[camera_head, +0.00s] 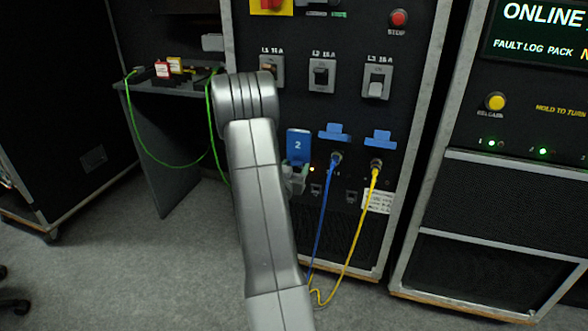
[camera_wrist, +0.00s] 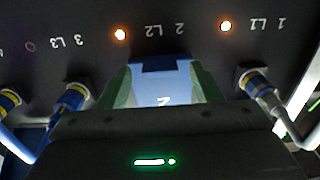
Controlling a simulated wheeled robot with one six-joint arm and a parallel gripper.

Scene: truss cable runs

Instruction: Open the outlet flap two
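The outlet flap two (camera_head: 297,146) is a blue plate marked 2, hanging flat on the dark panel in the head view. In the wrist view the same flap (camera_wrist: 164,90) is upside down, below the 2 L2 label. My gripper (camera_head: 294,180) is at the flap's lower end in the head view, partly behind my arm. In the wrist view my gripper (camera_wrist: 162,92) has its greenish fingers apart, one on each side of the flap. I cannot tell whether they touch its edges. The outlet behind the flap is hidden.
Right of it, two raised blue flaps (camera_head: 335,132) (camera_head: 380,140) stand above a plugged blue cable (camera_head: 331,200) and a yellow cable (camera_head: 362,215). In the wrist view, plugs (camera_wrist: 255,82) (camera_wrist: 72,97) sit close on both sides. Breaker switches (camera_head: 322,75) are above. A green cable (camera_head: 165,160) hangs left.

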